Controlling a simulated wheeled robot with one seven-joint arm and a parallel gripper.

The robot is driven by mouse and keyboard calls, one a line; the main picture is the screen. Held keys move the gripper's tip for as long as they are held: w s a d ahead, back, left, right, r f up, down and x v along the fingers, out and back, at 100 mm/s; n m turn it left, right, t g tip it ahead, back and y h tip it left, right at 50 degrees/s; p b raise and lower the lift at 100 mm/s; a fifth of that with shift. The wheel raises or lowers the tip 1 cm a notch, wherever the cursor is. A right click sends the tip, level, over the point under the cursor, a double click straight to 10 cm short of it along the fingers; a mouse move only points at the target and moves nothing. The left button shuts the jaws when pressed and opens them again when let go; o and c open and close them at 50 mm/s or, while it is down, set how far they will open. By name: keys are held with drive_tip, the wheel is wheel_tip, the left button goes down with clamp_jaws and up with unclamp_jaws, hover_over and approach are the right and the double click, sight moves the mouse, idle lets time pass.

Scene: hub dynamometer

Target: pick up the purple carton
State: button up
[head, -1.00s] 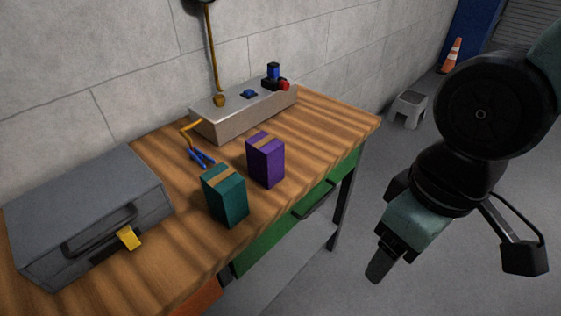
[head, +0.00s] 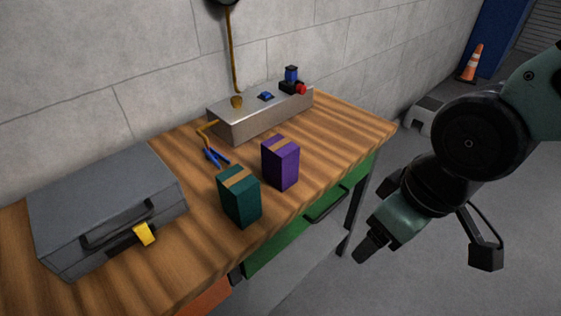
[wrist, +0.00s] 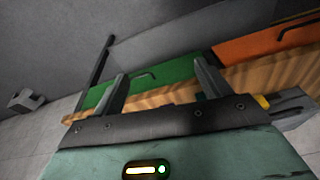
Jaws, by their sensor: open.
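The purple carton (head: 281,163) stands upright on the wooden workbench (head: 340,125), near its front edge, with a tan band on top. A teal carton (head: 240,198) of similar shape stands to its left and nearer. My gripper (head: 368,248) is in front of the bench, to the right of the purple carton and apart from it, over the floor side. In the wrist view my gripper (wrist: 162,88) shows two spread fingers with nothing between them. The green drawer and bench edge lie beyond the fingers. The purple carton cannot be made out in the wrist view.
A grey toolbox (head: 105,205) with a yellow latch fills the left of the bench. Blue-handled pliers (head: 216,157) lie behind the cartons. A metal control box (head: 262,115) stands against the wall. A green drawer (head: 300,228) has a protruding handle.

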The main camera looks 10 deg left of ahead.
drive_tip(key=w+a+f+n+t+y+p, duration=0.1)
drive_tip(key=w+a+f+n+t+y, duration=0.2)
drive_tip(key=w, duration=0.4)
drive_tip(key=m+t+y+b, duration=0.1)
drive_tip(key=t+y+b, duration=0.1)
drive_tip(key=t+y, duration=0.6)
approach(280, 163)
drive_tip(key=w+d+y, duration=0.1)
drive_tip(key=w, duration=0.1)
drive_tip(key=w+b, duration=0.1)
drive_tip(key=b, duration=0.3)
drive_tip(key=w+a+b, duration=0.1)
drive_tip(key=b, duration=0.3)
drive_tip(key=shift+a+f+g+b, duration=0.1)
drive_tip(key=shift+f+g+b, duration=0.2)
drive_tip(key=shift+g, duration=0.1)
